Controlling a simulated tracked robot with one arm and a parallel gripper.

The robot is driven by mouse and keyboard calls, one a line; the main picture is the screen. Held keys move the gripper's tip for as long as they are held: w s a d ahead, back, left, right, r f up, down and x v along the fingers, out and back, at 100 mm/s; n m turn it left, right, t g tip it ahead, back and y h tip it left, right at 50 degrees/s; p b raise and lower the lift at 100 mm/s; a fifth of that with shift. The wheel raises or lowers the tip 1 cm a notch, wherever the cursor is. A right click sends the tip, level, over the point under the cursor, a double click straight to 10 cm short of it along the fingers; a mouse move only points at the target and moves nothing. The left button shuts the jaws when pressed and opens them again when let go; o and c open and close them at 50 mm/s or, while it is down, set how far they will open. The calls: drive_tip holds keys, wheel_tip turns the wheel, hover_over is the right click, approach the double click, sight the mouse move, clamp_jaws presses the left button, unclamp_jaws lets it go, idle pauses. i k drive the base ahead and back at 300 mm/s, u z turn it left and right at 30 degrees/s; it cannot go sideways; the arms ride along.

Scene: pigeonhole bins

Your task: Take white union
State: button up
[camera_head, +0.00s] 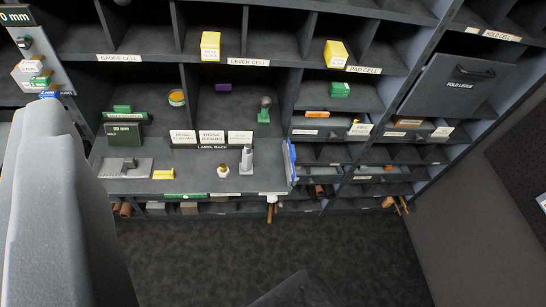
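A small white fitting (222,171) with an orange-tan top stands upright on the dark ledge (190,182) in front of the label rack. It may be the white union, but it is too small to be sure. A taller pale grey piece (246,160) stands close to its right. No gripper fingertips show. A large grey part of my own body fills the left side and hides the shelves behind it.
White cards (211,137) stand behind the fitting. A grey block (126,167) and a yellow piece (163,174) lie to its left. Blue sheets (290,160) stand at the ledge's right end. The carpet (200,250) in front looks clear.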

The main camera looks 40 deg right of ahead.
sight(223, 172)
drive_tip(key=z, duration=0.95)
drive_tip(key=i, duration=1)
drive_tip(key=u, duration=0.05)
